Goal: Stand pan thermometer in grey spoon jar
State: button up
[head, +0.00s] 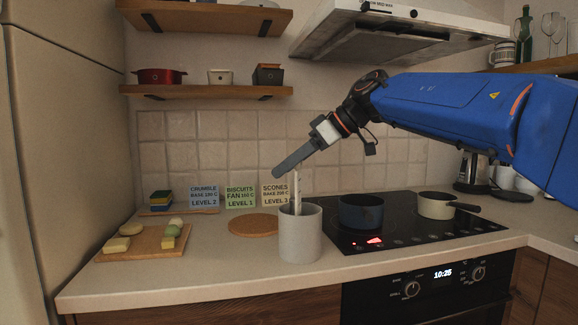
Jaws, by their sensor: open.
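The grey spoon jar (301,239) stands upright on the counter, just left of the hob's front edge. The pan thermometer (297,190), a thin pale stick with markings, stands nearly upright in the jar. Its lower part is hidden inside the jar. My gripper (281,172) is above the jar, tilted down to the left. It is open, with its fingers seen almost edge-on. The thermometer's top end is close behind or beneath the fingers. I cannot tell whether they touch it.
A dark blue pan (360,213) and a cream pan (436,205) stand on the black hob (400,236). The front left counter is clear.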

jog(key=v, duration=1.7)
jog(key=shift+s+r, duration=0.1)
jog(key=shift+r, duration=0.1)
